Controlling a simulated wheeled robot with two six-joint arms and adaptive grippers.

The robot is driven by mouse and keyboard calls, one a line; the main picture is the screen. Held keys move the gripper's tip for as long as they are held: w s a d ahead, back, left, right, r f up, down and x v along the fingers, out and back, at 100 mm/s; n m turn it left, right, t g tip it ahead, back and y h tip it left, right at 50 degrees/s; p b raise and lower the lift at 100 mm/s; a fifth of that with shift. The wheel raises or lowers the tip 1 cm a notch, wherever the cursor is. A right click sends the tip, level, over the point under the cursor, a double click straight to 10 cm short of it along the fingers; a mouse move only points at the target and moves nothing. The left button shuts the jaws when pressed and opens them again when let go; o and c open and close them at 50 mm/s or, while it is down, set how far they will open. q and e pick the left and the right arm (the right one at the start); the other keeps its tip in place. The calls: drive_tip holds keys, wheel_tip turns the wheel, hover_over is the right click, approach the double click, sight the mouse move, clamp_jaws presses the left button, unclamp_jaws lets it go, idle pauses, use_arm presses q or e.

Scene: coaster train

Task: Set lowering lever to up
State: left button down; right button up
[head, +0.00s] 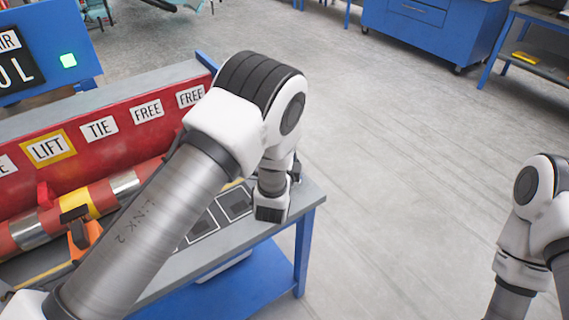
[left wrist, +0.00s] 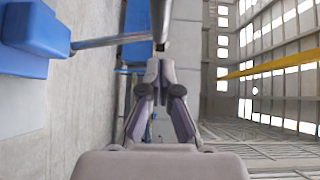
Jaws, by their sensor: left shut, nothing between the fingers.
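I cannot pick out a lever clearly marked as the lowering lever. Under the labels on the red panel (head: 75,178), a small red upright piece (head: 45,195) and an orange piece (head: 86,234) sit by a red, yellow and silver roller (head: 75,204); I cannot tell whether either is the lever. My left arm crosses in front of the bench and hides part of it. My left gripper (left wrist: 159,68) is shut and empty in the left wrist view, with nothing touching its tips. My right gripper is out of view; only part of the right arm shows.
The blue-legged bench (head: 311,205) carries the panel, with labels LIFT (head: 49,149), TIE and FREE. A blue board (head: 50,40) with a green light stands behind at left. A blue cabinet (head: 425,25) stands at the back. The floor right of the bench is clear.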

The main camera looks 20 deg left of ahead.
use_arm(q)
drive_tip(key=w+a, duration=0.2)
drive_tip(key=a, duration=0.1)
drive_tip(key=shift+w+a, duration=0.1)
drive_tip(key=shift+w, duration=0.05)
drive_tip(key=shift+f, duration=0.1)
drive_tip(key=w+a+b, duration=0.1)
drive_tip(key=a+b, duration=0.1)
drive_tip(key=b, duration=0.1)
drive_tip(key=shift+w, duration=0.3)
drive_tip(key=shift+d, duration=0.15)
